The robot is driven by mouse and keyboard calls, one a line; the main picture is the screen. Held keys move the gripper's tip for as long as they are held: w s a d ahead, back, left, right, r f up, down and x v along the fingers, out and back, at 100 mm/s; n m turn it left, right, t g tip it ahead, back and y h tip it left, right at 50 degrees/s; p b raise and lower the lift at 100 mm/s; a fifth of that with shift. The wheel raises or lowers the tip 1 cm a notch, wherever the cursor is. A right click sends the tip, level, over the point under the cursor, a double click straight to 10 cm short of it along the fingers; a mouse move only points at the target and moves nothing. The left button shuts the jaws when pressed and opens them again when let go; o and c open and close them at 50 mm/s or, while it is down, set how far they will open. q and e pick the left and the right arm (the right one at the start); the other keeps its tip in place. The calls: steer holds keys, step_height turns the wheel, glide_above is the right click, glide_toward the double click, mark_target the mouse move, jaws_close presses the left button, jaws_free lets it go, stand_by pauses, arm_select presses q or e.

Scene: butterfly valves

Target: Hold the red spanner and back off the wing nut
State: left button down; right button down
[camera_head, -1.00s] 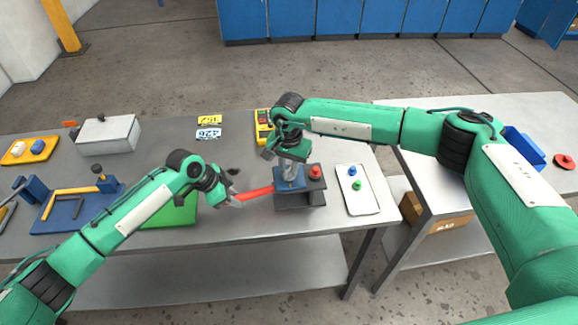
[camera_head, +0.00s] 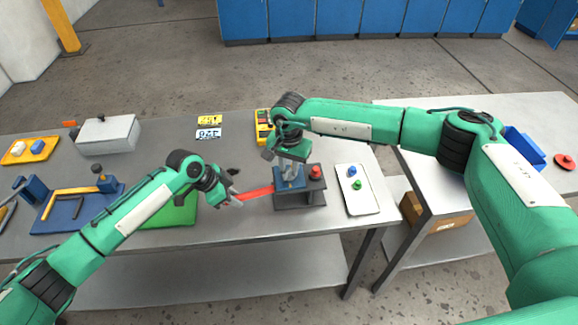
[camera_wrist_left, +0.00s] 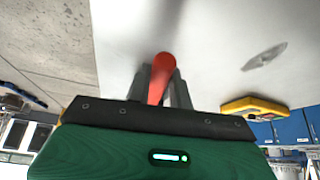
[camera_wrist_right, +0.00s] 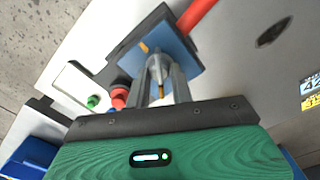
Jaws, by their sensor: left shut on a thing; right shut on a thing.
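The red spanner (camera_head: 257,192) lies level, its far end against the blue-topped fixture (camera_head: 287,186). My left gripper (camera_head: 234,196) is shut on its near end. In the left wrist view the spanner (camera_wrist_left: 160,75) shows between the two fingers. My right gripper (camera_head: 292,179) points down over the fixture and is shut on the wing nut. In the right wrist view the fingers (camera_wrist_right: 162,85) close around a small part above the blue plate (camera_wrist_right: 185,55). The wing nut is mostly hidden by the fingers, and its shape cannot be made out.
A red knob (camera_head: 315,171) stands on the dark block (camera_head: 314,187) beside the fixture. A white tray (camera_head: 357,203) holds a blue and a green knob. A green mat (camera_head: 172,213) lies by my left arm.

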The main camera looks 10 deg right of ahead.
mark_target(289, 169)
arm_select(q)
steer(key=shift+w+r, duration=0.1)
steer(key=shift+r, duration=0.05)
arm_select(e)
steer(key=shift+s+f, duration=0.15)
steer(key=shift+f, duration=0.15)
steer(key=c, duration=1.2)
jaws_free()
steer(key=shift+c, duration=0.2)
steer(key=shift+r, duration=0.1)
steer(key=shift+w+r, duration=0.2)
steer(key=shift+r, duration=0.4)
step_height(289, 169, up, 11)
steer(key=shift+f, duration=0.1)
arm_select(q)
steer(key=c, duration=1.3)
jaws_free()
